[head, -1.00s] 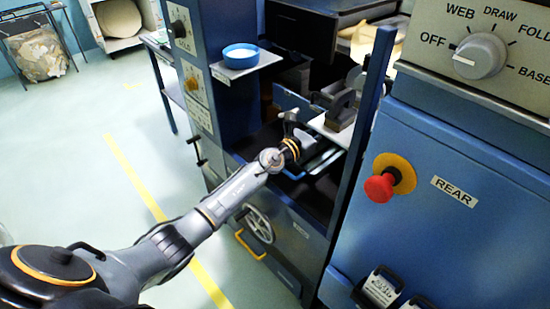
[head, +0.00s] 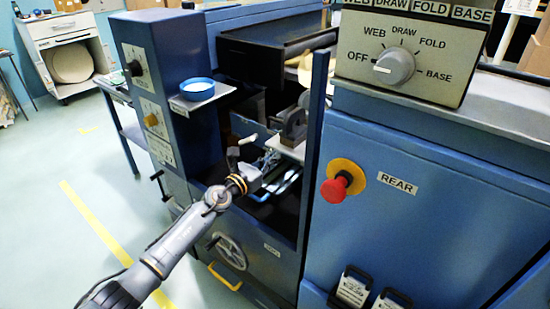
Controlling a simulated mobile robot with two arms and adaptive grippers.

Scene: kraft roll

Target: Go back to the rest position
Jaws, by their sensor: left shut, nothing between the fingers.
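My left gripper (head: 238,158) is in the head view, at the front of the open bay of the blue machine (head: 300,215). Its arm comes in from the lower left. The gripper is shut and holds nothing. Blue and pale bars (head: 285,181) lie just beyond it in the bay. I cannot tell whether it touches them. My right gripper is not in view.
A small shelf with a blue dish (head: 197,86) juts out above the gripper. A grey block-like part (head: 294,128) sits deeper in the bay. A red stop button (head: 335,188) and a selector knob (head: 394,68) are on the right. Open floor (head: 50,200) lies left.

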